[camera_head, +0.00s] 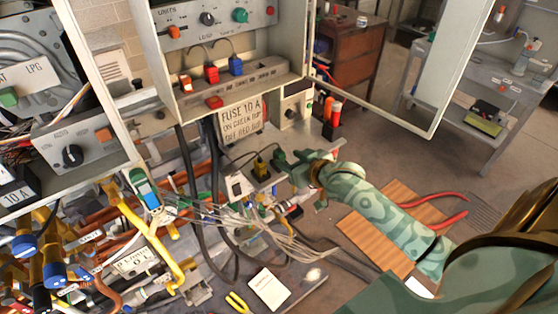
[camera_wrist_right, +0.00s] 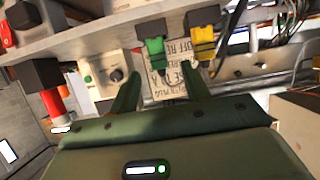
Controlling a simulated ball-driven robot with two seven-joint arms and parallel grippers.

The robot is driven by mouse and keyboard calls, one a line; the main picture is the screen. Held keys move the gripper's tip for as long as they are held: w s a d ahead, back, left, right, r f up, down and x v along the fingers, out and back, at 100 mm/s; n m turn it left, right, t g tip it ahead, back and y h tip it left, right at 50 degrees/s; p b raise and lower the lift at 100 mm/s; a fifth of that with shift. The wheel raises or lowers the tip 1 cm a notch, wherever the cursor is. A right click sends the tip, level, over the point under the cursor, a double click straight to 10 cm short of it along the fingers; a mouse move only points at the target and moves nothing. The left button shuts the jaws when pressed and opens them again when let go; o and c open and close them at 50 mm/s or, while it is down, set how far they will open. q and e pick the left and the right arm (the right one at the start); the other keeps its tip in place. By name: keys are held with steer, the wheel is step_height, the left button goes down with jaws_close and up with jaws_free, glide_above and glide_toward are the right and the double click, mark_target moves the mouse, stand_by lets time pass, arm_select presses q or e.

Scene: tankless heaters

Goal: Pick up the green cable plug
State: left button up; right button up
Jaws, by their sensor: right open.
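The green cable plug (camera_wrist_right: 154,50) shows in the right wrist view, at the edge of a grey ledge, in front of an upside-down lettered sign. My right gripper (camera_wrist_right: 160,82) is open. Its two fingers point toward the plug, which appears ahead of the gap between them; I see no grip on it. There the green plug cannot be told apart from my green gripper. My left gripper is not in view.
The yellow plug (camera_wrist_right: 203,42) stands close beside the green one. A control box (camera_wrist_right: 103,78) with a knob is nearby. Thin cables (camera_head: 260,222) and pipes (camera_head: 180,270) crowd the left side. Red-handled pliers (camera_head: 440,200) lie on a wooden board (camera_head: 365,240).

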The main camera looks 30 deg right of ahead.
mark_target(282, 156)
steer(key=b+x, duration=0.1)
steer(key=x, duration=0.4)
steer(key=shift+w+f, duration=0.1)
steer(key=shift+w, duration=0.05)
steer(key=c, duration=0.3)
jaws_close()
